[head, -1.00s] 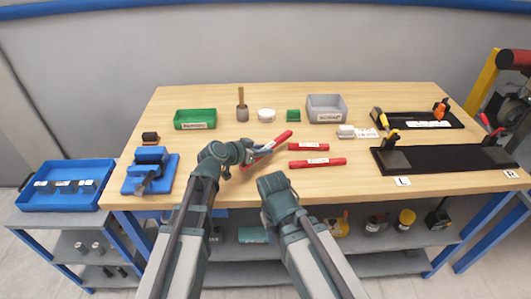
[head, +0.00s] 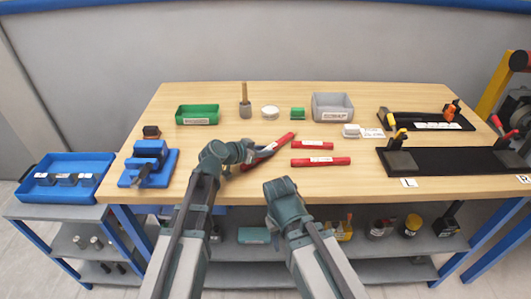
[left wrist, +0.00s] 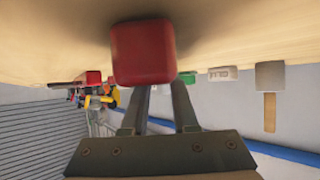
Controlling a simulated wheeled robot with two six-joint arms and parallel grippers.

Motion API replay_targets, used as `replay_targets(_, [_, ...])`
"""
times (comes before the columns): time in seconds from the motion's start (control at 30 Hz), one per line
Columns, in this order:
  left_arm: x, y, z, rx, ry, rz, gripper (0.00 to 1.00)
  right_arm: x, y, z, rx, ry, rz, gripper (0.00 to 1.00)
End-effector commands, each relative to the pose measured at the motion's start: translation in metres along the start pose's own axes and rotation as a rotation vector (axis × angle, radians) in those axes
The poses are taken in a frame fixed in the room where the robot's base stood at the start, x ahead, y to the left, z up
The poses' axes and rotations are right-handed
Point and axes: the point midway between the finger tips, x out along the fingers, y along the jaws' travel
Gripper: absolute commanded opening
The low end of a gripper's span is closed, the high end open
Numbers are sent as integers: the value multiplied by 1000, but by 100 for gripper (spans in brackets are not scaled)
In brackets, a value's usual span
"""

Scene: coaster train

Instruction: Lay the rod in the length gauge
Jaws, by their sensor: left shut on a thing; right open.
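My left gripper (head: 258,152) is shut on a red rod (head: 279,143), which lies slanted across the jaws, its far end up to the right. In the left wrist view the rod's squarish red end (left wrist: 143,52) shows close up at the fingers (left wrist: 160,105). Two more red rods with white labels, a shorter one (head: 300,145) and a longer one (head: 338,161), lie to the right on the table. My right gripper (head: 281,187) is over the front table edge, empty; its fingertips are hardly visible. A long black fixture with end posts (head: 450,162), apparently the length gauge, lies at the right.
A second black fixture (head: 428,126) lies behind it. A blue vise-like fixture (head: 150,165) is at left. The front right table is clear.

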Motion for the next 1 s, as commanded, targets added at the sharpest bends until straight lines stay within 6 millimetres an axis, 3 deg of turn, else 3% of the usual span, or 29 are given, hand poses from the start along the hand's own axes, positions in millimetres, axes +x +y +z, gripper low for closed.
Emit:
replay_targets(0.13, [2, 0, 3, -1, 1, -1, 0, 3, 0, 0, 0, 0, 0, 50])
replay_targets(0.17, [2, 0, 3, 0, 0, 0, 29, 3, 0, 0, 0, 0, 0, 50])
replay_targets(0.33, [1, 0, 2, 0, 0, 0, 57, 2, 0, 0, 0, 0, 0, 50])
replay_targets(0.7, [-4, 0, -2, -1, 0, -1, 57, -4, 0, 0, 0, 0, 0, 50])
replay_targets(1.0, [-64, 2, -4, -2, 0, -4, 57, -34, 3, 2, 0, 0, 0, 50])
